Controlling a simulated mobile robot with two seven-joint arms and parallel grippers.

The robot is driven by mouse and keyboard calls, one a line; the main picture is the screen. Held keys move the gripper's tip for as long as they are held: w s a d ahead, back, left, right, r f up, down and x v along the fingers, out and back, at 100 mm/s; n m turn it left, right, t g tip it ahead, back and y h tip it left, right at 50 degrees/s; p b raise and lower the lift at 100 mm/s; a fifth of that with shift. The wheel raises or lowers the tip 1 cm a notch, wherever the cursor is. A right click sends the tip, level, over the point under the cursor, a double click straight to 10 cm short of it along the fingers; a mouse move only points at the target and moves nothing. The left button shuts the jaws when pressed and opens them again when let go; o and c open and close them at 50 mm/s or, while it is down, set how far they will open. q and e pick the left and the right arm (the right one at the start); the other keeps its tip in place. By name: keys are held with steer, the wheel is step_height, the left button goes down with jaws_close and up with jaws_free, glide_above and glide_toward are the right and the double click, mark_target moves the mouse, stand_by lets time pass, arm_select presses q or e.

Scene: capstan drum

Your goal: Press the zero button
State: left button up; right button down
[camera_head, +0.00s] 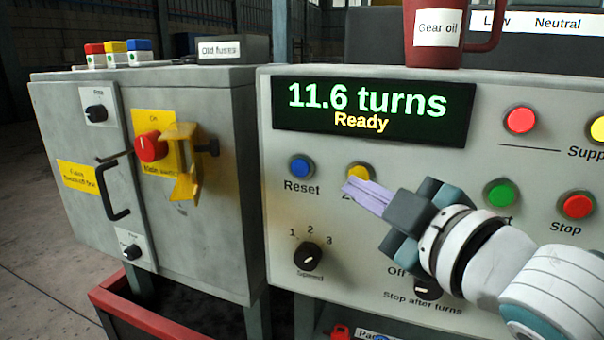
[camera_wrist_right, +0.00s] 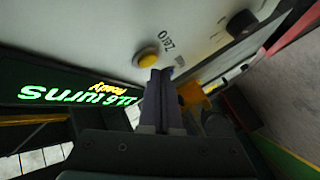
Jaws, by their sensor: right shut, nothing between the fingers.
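The zero button is a yellow round button (camera_head: 360,173) on the light grey control panel (camera_head: 460,265), right of the blue Reset button (camera_head: 301,167). In the head view its lower part and its label are partly covered by my right gripper (camera_head: 350,191). In the right wrist view the yellow button (camera_wrist_right: 147,58) shows whole, with the label "Zero" beside it. My right gripper's fingertips (camera_wrist_right: 160,75) are shut and empty, close in front of the button. I cannot tell whether they touch it. The display (camera_head: 370,110) reads "11.6 turns" and "Ready". My left gripper is not in view.
A red lamp or button (camera_head: 520,120), a green button (camera_head: 500,194) and a red Stop button (camera_head: 577,205) are on the right of the panel. A Speed knob (camera_head: 308,256) sits below Reset. A grey cabinet (camera_head: 205,240) with a red switch (camera_head: 151,146) stands left.

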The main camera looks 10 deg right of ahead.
steer(key=shift+w+d, duration=0.15)
steer(key=shift+w, duration=0.1)
steer(key=shift+w+d, duration=0.25)
steer(key=shift+w, duration=0.05)
stand_by(0.7)
steer(key=shift+s+a, duration=0.1)
stand_by(0.3)
steer(key=shift+s+a+p, duration=0.4)
steer(key=shift+s+p, duration=0.05)
steer(key=shift+s, duration=0.1)
steer(key=s+a, duration=0.1)
steer(key=s+a+p, duration=0.1)
steer(key=s, duration=0.2)
steer(key=shift+s+a, duration=0.1)
steer(key=shift+a, duration=0.3)
